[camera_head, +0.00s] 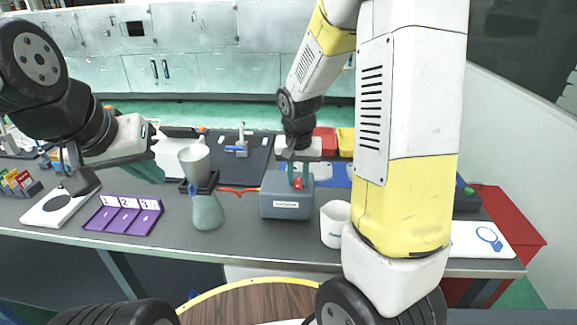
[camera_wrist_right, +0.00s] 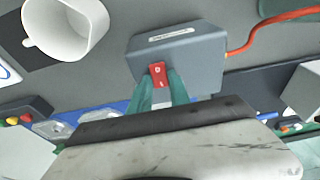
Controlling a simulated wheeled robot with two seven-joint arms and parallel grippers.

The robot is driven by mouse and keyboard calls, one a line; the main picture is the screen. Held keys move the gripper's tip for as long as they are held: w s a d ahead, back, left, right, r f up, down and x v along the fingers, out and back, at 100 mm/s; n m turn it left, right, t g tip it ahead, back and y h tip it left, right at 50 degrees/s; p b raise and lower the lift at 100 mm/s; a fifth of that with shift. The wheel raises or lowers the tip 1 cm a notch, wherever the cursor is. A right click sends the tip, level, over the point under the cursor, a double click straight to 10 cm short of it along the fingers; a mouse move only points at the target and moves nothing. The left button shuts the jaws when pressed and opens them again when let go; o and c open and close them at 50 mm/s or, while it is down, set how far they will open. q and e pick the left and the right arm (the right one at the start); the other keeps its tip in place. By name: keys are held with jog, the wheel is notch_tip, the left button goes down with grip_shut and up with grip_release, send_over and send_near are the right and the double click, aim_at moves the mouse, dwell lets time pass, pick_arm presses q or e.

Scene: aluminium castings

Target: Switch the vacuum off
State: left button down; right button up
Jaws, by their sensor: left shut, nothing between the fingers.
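The vacuum is a blue-grey box (camera_head: 286,206) with a label on its front, standing on the table; it also shows in the right wrist view (camera_wrist_right: 195,62). A small red switch (camera_wrist_right: 157,74) sits on it and shows in the head view too (camera_head: 297,184). My right gripper (camera_wrist_right: 161,78) reaches the box from above, its green fingers on either side of the switch. The fingers are apart, but I cannot tell whether they touch the switch. My left gripper (camera_head: 153,172) is shut and empty, above the table left of the flask.
A green flask (camera_head: 207,213) with a white funnel (camera_head: 194,161) stands left of the box, near a red hose (camera_head: 238,190). A white cup (camera_head: 334,226) stands close to its right. A purple numbered tray (camera_head: 122,214) lies at left. Bare table lies in front.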

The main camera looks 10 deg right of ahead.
aim_at(298, 188)
jog(key=o, duration=0.3)
jog(key=shift+o, duration=0.2)
jog(key=v, duration=0.7)
jog(key=shift+r, duration=0.4)
